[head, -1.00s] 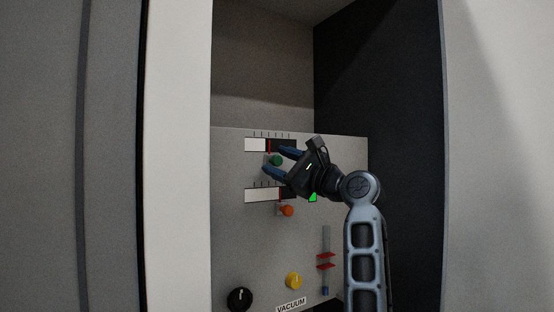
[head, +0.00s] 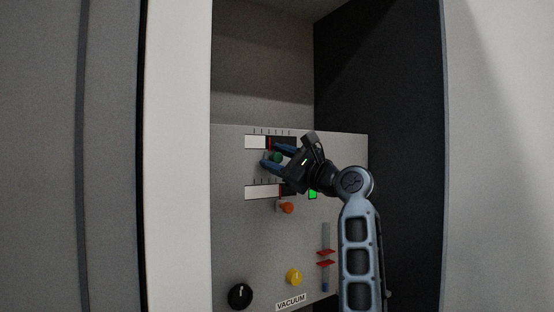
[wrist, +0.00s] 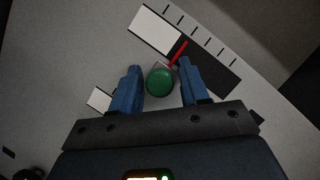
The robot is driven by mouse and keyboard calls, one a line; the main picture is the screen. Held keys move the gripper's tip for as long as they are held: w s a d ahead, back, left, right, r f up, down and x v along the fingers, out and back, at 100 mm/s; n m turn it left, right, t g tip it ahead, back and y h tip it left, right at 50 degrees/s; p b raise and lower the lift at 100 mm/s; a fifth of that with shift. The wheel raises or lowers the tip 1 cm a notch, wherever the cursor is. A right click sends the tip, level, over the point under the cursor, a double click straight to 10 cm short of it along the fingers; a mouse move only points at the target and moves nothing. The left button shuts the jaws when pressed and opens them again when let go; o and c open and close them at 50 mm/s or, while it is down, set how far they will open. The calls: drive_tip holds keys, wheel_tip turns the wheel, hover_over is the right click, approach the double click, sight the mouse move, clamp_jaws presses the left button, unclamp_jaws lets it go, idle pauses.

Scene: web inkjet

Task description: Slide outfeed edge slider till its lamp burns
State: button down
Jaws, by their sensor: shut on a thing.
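My gripper (head: 270,155) is shut on the green knob (head: 276,158) of the upper horizontal slider. In the wrist view the green knob (wrist: 160,82) sits between the two blue fingers. The upper slider's window (head: 255,142) is white on the left and dark on the right, with a red pointer (wrist: 178,54) between and tick marks above. The lower slider has a similar window (head: 259,192) and an orange knob (head: 287,208). A lit green lamp (head: 312,195) shows beside the lower window's right end. My gripper hides part of both windows. No slider name is readable.
Below are a black knob (head: 240,297), a yellow knob (head: 294,277), a VACUUM label (head: 291,302) and a vertical gauge with red markers (head: 326,256). A white post (head: 178,160) borders the recess on the left, a dark wall (head: 385,90) on the right.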

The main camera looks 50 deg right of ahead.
drive_tip(key=shift+d+r+p, duration=0.1)
drive_tip(key=shift+d+p, duration=0.25)
drive_tip(key=shift+p, duration=0.25)
drive_tip(key=shift+s+d, duration=0.1)
drive_tip(key=c, duration=0.9)
unclamp_jaws()
drive_tip(key=shift+o, duration=0.2)
drive_tip(key=shift+s, duration=0.1)
drive_tip(key=b+v, duration=0.1)
drive_tip(key=v, duration=0.6)
drive_tip(key=shift+s+f, duration=0.25)
drive_tip(key=shift+s, duration=0.1)
